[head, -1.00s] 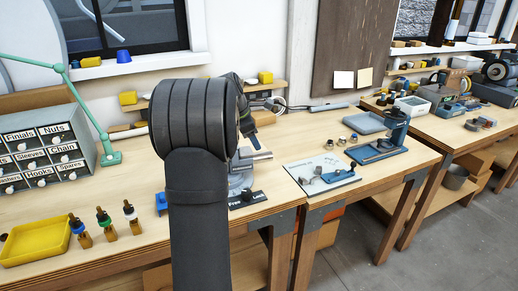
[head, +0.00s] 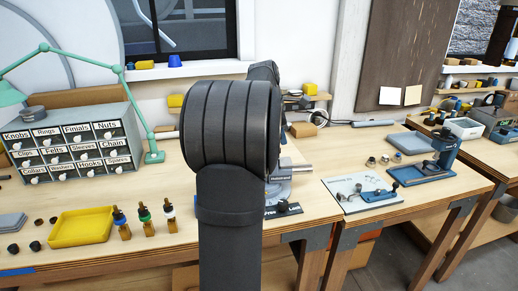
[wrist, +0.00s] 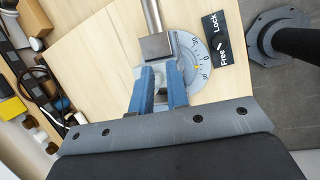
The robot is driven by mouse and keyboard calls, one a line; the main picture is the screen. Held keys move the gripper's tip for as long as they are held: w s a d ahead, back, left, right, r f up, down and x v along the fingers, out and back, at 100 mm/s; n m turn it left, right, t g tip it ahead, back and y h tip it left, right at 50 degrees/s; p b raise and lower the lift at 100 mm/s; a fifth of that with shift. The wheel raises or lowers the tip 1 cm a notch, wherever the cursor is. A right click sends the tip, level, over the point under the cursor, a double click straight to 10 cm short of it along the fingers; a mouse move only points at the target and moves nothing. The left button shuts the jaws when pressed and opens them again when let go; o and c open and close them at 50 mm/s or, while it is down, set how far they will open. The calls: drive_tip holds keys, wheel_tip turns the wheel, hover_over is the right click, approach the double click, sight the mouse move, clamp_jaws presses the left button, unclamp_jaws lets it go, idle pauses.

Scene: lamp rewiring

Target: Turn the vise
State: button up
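The grey vise (head: 284,187) stands near the front edge of the bench and is partly hidden behind my arm in the head view. In the wrist view I see its grey block (wrist: 157,46) with a metal rod, its round scale plate (wrist: 194,58) with a yellow mark, and a black Free/Lock plate (wrist: 215,37). My gripper (wrist: 159,70) points at the vise, its blue fingers apart with a gap between them. The fingertips overlap the near side of the block; I cannot tell whether they touch it. The head view hides the fingers behind my arm.
Left are a drawer cabinet (head: 66,147), a green lamp (head: 150,150), a yellow tray (head: 80,227) and several small bottles (head: 145,220). A white board (head: 357,192) with small parts and a blue fixture (head: 430,168) stand to the right.

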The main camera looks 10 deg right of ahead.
drive_tip(key=s+a+t+y, duration=0.1)
drive_tip(key=a+y, duration=0.1)
drive_tip(key=a, duration=0.3)
drive_tip(key=s+a+f+t+y, duration=0.1)
drive_tip(key=s+a+y, duration=0.1)
drive_tip(key=a, duration=0.3)
drive_tip(key=s+a+f+m+t+y, duration=0.1)
drive_tip(key=a+y, duration=0.1)
drive_tip(key=a, duration=0.3)
drive_tip(key=shift+s+f+y, duration=0.1)
drive_tip(key=shift+s+y, duration=0.1)
drive_tip(key=shift+y, duration=0.2)
clamp_jaws()
drive_tip(key=w+d+x, duration=0.1)
drive_tip(key=w+x, duration=0.1)
drive_tip(key=x, duration=1)
drive_tip(key=shift+w, duration=0.4)
drive_tip(key=shift+w+a+m+t+h, duration=0.1)
drive_tip(key=shift+w+m+t+h, duration=0.4)
drive_tip(key=shift+w+m, duration=1)
drive_tip(key=shift+w+d, duration=0.2)
drive_tip(key=shift+w, duration=0.85)
